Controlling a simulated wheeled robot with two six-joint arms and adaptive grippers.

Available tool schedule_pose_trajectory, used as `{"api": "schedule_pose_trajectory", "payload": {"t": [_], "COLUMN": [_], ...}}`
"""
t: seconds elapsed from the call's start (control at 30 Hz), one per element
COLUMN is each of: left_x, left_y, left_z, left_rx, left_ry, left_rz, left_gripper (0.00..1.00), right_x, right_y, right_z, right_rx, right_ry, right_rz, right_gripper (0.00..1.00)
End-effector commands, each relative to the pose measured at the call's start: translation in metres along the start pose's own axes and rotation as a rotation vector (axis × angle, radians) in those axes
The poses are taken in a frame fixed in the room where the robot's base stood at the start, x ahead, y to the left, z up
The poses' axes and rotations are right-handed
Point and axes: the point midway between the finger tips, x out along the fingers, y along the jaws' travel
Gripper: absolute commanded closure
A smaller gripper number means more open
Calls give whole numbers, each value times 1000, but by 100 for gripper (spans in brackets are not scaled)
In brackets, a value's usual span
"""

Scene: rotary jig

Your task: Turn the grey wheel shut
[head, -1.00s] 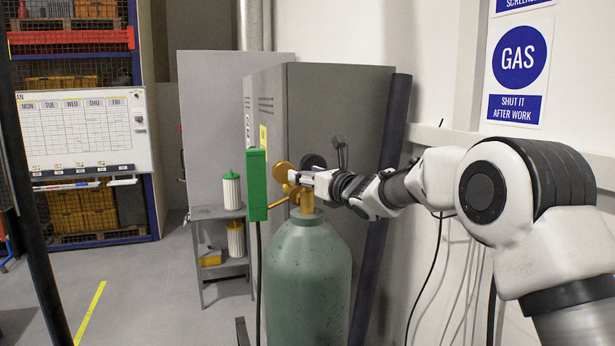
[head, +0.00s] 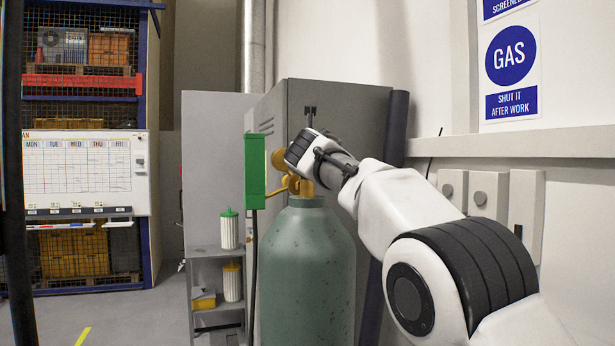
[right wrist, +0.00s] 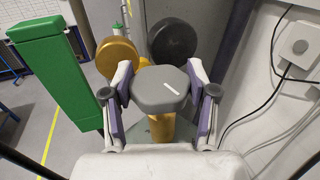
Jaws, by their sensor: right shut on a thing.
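The grey wheel (right wrist: 160,92) is a rounded three-lobed knob with a white mark on top. It sits on the brass valve (right wrist: 162,128) above the green gas bottle (head: 306,270). My right gripper (right wrist: 157,85) has one finger on each side of the wheel and is shut on it. In the head view, my right gripper (head: 303,152) is over the valve, and it hides the wheel there. The bottle stands upright. My left gripper is in neither current view.
A green box (head: 255,170) stands left of the valve; it also shows in the right wrist view (right wrist: 55,75). A brass disc (right wrist: 117,58) and a dark disc (right wrist: 172,42) are close beyond the fingers. A grey cabinet (head: 345,112) stands behind, with wall boxes (head: 488,195) at right.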

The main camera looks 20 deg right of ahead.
Motion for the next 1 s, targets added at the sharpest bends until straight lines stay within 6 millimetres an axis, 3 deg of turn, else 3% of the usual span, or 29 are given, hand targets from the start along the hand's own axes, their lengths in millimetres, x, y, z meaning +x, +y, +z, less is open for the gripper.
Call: {"api": "schedule_pose_trajectory", "payload": {"t": [0.5, 1.0], "left_x": [-62, -69], "left_y": [0, 0], "left_z": [0, 0], "left_rx": [0, 0], "left_ry": [0, 0], "left_rz": [0, 0], "left_gripper": [35, 35], "right_x": [2, 1], "right_y": [1, 0], "right_z": [1, -4], "right_rx": [-1, 0], "right_ry": [10, 5], "right_rz": [-338, -387], "right_gripper": [77, 77]}}
